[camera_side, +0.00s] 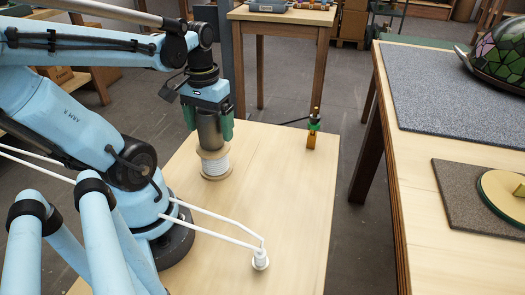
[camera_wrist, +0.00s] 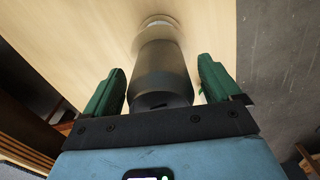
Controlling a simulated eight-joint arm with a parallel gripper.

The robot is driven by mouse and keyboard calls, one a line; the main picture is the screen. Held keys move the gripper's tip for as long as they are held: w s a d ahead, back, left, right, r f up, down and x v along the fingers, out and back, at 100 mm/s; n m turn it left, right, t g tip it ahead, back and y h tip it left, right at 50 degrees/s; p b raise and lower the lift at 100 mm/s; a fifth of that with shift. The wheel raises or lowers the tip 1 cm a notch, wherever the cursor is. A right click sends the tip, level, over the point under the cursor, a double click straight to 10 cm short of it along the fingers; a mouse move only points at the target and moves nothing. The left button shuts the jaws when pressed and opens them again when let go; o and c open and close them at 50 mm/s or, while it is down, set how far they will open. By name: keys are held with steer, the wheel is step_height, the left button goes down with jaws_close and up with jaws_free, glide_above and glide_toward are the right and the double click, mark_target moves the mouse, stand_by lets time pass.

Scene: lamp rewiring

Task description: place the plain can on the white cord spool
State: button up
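The plain can (camera_side: 210,132), a dull grey-brown metal cylinder, stands upright on the white cord spool (camera_side: 215,166) in the side view. Its base appears to rest on the spool's top flange. The spool has pale wooden flanges and white cord, and stands on the wooden table. My gripper (camera_side: 208,126) points down with its green fingers on either side of the can's upper part. In the wrist view, the can (camera_wrist: 160,75) sits between the open fingers, with a narrow gap on each side. The spool (camera_wrist: 157,21) is mostly hidden behind the can there.
A bench (camera_side: 450,255) on the right holds mats and a stained-glass shade (camera_side: 502,55).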

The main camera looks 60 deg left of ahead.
step_height(320, 180, up, 12)
steer(key=shift+r, duration=0.1)
steer(key=w+d+f+m+t, duration=0.7)
steer(key=w+d+f, duration=0.2)
steer(key=d, duration=0.3)
steer(key=shift+w+d+f, duration=0.3)
steer(key=shift+w+d, duration=0.05)
steer(key=shift+w, duration=0.55)
